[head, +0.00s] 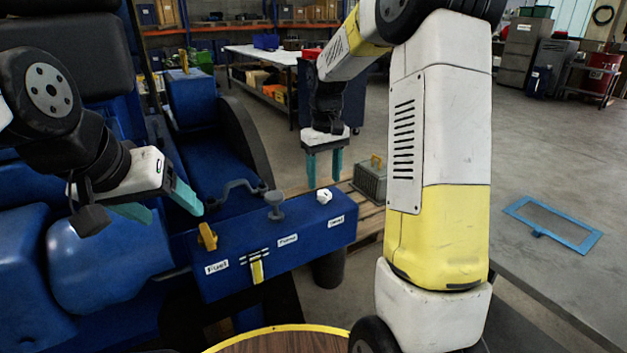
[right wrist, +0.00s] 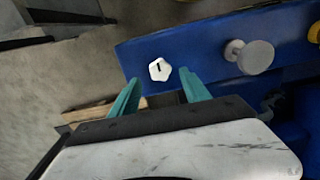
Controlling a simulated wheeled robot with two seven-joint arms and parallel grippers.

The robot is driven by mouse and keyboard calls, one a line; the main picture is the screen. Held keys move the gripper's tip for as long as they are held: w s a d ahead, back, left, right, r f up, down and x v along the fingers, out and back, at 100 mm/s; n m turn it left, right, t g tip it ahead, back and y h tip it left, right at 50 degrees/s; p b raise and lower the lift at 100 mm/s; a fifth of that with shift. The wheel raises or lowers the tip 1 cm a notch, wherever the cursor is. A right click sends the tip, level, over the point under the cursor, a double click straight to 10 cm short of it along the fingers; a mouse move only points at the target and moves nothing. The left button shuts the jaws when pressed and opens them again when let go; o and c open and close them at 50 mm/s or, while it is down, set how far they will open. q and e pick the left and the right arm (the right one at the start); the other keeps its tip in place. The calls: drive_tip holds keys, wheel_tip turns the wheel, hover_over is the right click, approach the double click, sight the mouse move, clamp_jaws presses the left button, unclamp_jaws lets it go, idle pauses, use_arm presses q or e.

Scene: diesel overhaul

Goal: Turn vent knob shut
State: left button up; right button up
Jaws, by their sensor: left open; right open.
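The vent knob (head: 324,196) is a small white lobed knob with a dark mark, on top of the blue panel box (head: 290,244) at its right end, above a label that seems to read Vent. In the right wrist view the knob (right wrist: 160,69) lies just beyond and between the fingertips. My right gripper (head: 324,183) is open and points down over the knob; its fingers (right wrist: 160,80) do not visibly touch it. My left gripper (head: 175,207) is open and empty at the left, above the blue tank.
A grey round pump knob (head: 275,202) stands left of the vent knob, also in the right wrist view (right wrist: 250,56). A yellow fuel lever (head: 207,236) and a yellow front handle (head: 257,271) are on the box. A grey crate (head: 371,182) sits on a pallet behind.

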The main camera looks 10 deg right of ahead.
sight(324, 193)
drive_tip(key=shift+r, duration=2)
drive_tip(key=s+a+r+m+t+y, duration=0.1)
drive_tip(key=s+r+t, duration=0.2)
drive_tip(key=s, duration=0.9)
drive_tip(key=s+a+r+m+t+y, duration=0.1)
drive_tip(key=s+r+m+t, duration=0.1)
drive_tip(key=s, duration=1)
drive_tip(key=shift+s+r+t, duration=0.15)
drive_tip(key=shift+r+t, duration=0.45)
drive_tip(key=shift+r, duration=0.3)
